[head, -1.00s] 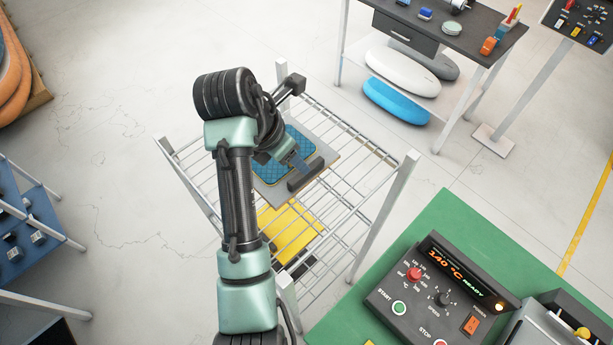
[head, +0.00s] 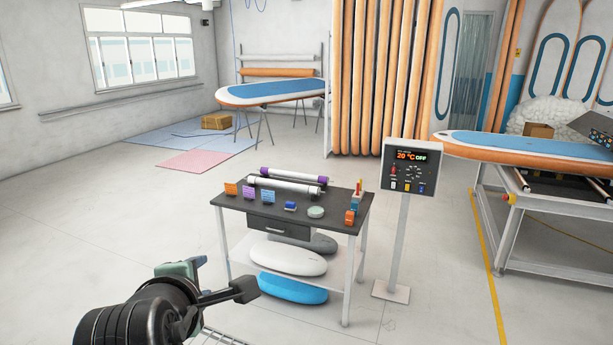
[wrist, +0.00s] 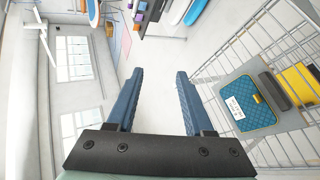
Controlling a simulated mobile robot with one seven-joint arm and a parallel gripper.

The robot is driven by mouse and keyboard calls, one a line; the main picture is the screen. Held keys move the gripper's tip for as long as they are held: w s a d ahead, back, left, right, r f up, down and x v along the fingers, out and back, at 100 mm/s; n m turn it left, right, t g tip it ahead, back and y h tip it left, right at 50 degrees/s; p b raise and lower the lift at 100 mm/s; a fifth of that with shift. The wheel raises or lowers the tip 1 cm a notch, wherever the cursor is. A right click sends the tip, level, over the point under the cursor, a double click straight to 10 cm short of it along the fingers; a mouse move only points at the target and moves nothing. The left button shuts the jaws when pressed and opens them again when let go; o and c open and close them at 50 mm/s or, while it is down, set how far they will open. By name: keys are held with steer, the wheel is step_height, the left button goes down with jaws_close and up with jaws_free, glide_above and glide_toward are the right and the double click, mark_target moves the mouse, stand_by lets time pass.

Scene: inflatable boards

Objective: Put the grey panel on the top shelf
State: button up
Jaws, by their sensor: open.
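The grey panel (wrist: 256,66) lies flat on the wire rack (wrist: 224,52) at the right of the wrist view, seemingly on its upper wire shelf. A blue patterned pad (wrist: 243,108) with a white label and a dark bar (wrist: 273,92) are on the panel. My gripper (wrist: 160,74) is open, with nothing between its two blue fingers. It is apart from the panel, off to its left in the wrist view. In the head view only a sliver of the rack (head: 222,337) shows at the bottom, and the panel is out of view.
A yellow sheet (wrist: 301,85) lies beyond the panel, apparently lower in the rack. A dark-topped workbench (head: 285,212) with rolls and small items stands ahead, with white and blue bundles below. A control post (head: 404,240) stands right of it.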

steer(key=d+r+m+t, duration=0.3)
steer(key=r, duration=0.3)
steer(key=d+r+m+t, duration=0.2)
steer(key=d+r+m, duration=0.15)
steer(key=r, duration=0.25)
steer(key=s+d+r+m+t, duration=0.4)
steer(key=s+r+m, duration=0.3)
steer(key=r, duration=0.4)
steer(key=s+d+r+m+t+h, duration=0.1)
steer(key=s+d+r+m+t, duration=0.4)
steer(key=s+r, duration=0.4)
step_height(320, 180, up, 2)
steer(key=shift+d+r+m+t+h, duration=0.1)
steer(key=shift+d+m+t+h, duration=0.15)
steer(key=shift+m+t, duration=0.65)
step_height(320, 180, down, 18)
steer(key=b, duration=1.7)
steer(key=shift+b, duration=0.4)
